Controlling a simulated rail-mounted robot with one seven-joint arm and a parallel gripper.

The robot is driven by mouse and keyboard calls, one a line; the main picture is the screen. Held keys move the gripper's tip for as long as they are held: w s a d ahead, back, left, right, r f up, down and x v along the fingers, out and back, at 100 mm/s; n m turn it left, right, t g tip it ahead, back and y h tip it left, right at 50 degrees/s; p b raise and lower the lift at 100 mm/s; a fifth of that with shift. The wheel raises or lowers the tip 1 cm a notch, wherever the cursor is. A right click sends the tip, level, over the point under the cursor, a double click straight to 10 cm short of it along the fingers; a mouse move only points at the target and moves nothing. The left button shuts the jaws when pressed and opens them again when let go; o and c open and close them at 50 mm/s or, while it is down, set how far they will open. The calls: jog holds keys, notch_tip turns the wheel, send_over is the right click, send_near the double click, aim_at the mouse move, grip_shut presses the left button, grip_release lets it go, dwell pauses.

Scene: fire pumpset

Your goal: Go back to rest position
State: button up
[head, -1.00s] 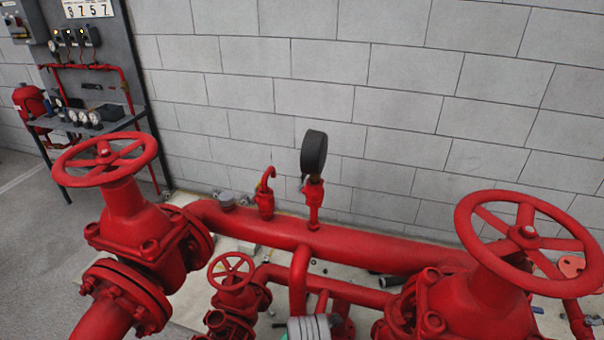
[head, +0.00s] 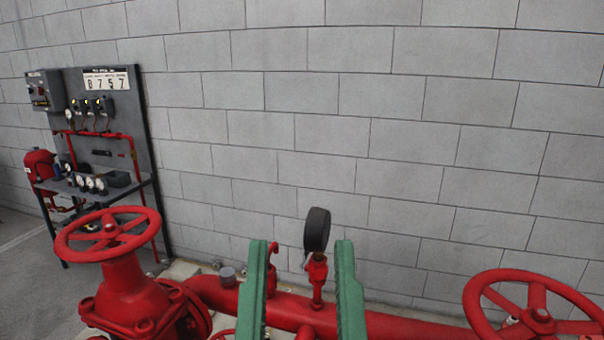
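My gripper (head: 303,262) shows at the lower middle of the head view as two upright green fingers, spread wide apart. It is open, and nothing is held between the fingers. Behind the gap stands a black round pressure gauge (head: 317,229) on a red fitting on the main red pipe (head: 298,309). A red hooked fitting (head: 272,268) is partly hidden behind the left finger. The rest of my arm is out of view below.
A red handwheel valve (head: 108,234) stands at left and another handwheel (head: 537,312) at lower right. A control panel (head: 103,130) with gauges and a red tank (head: 40,166) stand at far left. A grey block wall (head: 400,130) closes the back; the space before its upper part is clear.

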notch_tip(320, 180, up, 29)
jog(key=p, duration=2.6)
jog(key=shift+w+f, duration=0.2)
jog(key=shift+w, duration=0.1)
jog(key=shift+a, duration=0.1)
